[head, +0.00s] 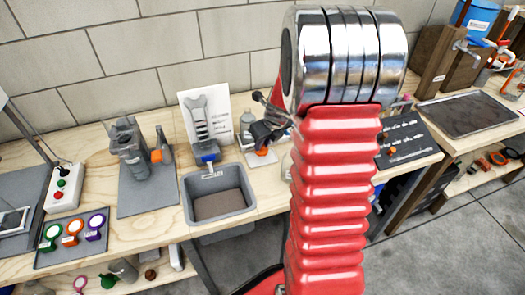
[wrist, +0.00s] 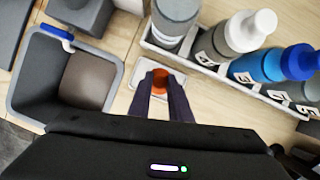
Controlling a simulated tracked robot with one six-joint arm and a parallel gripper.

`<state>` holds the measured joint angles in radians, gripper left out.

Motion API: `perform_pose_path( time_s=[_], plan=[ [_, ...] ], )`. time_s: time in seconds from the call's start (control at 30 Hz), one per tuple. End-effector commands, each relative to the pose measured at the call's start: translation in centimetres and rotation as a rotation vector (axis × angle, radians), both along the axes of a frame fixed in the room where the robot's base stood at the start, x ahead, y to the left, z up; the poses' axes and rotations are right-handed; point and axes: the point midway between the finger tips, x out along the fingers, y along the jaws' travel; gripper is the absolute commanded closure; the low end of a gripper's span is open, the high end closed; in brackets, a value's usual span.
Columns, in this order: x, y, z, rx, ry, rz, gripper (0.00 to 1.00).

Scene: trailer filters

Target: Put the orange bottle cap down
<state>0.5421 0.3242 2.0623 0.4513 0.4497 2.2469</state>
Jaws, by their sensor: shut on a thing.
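The orange bottle cap (wrist: 160,82) sits between the fingertips of my gripper (wrist: 161,78) in the wrist view. The fingers are shut on it, and they hide its sides. A pale flat plate (wrist: 137,107) lies beneath the cap and fingers; I cannot tell whether the cap touches it. In the head view my gripper (head: 267,140) hangs over the bench to the right of the grey bin, with an orange spot just below it. My red arm hides part of the bench there.
A grey bin (head: 235,218) with a brown bottom stands left of the gripper. In the wrist view a rack of bottles, including a grey one (wrist: 240,33) and a blue one (wrist: 268,66), stands close on the right. A black board (head: 420,137) lies farther right.

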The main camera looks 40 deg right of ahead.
Motion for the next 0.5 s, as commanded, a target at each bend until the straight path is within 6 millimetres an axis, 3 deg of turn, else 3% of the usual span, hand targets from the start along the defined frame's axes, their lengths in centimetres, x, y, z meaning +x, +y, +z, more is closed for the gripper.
perform_pose_path(
  time_s=[0.13, 0.4, 0.5],
  plan=[
    [0.0, 0.1, -0.4, 0.001, 0.001, 0.0, 1.0],
    [0.0, 0.1, -3.4, 0.001, 0.002, 0.0, 1.0],
    [0.0, 0.0, -3.7, -0.001, 0.0, 0.0, 1.0]
  ],
)
